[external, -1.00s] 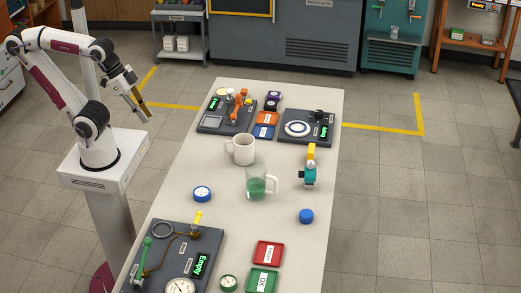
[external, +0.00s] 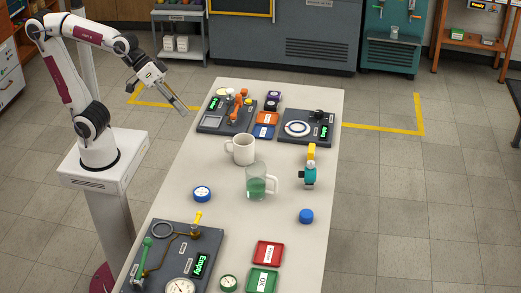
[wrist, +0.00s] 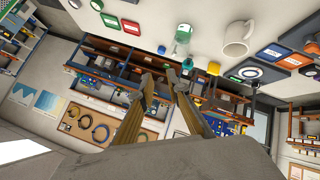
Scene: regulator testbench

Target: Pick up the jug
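The jug (external: 257,184) is clear glass with green liquid in its lower part and a handle on its right. It stands upright near the middle of the pale table in the external view. It also shows at the top of the wrist view (wrist: 182,42). My gripper (external: 184,108) is in the air near the table's left edge, apart from the jug, up and left of it in the external view. In the wrist view its two fingers (wrist: 160,76) stand apart with nothing between them.
A white mug (external: 241,150) stands close behind the jug. A teal and yellow device (external: 310,172), a blue cap (external: 306,216) and a blue-rimmed gauge (external: 202,194) lie around it. Dark panels (external: 212,122) occupy the table's ends.

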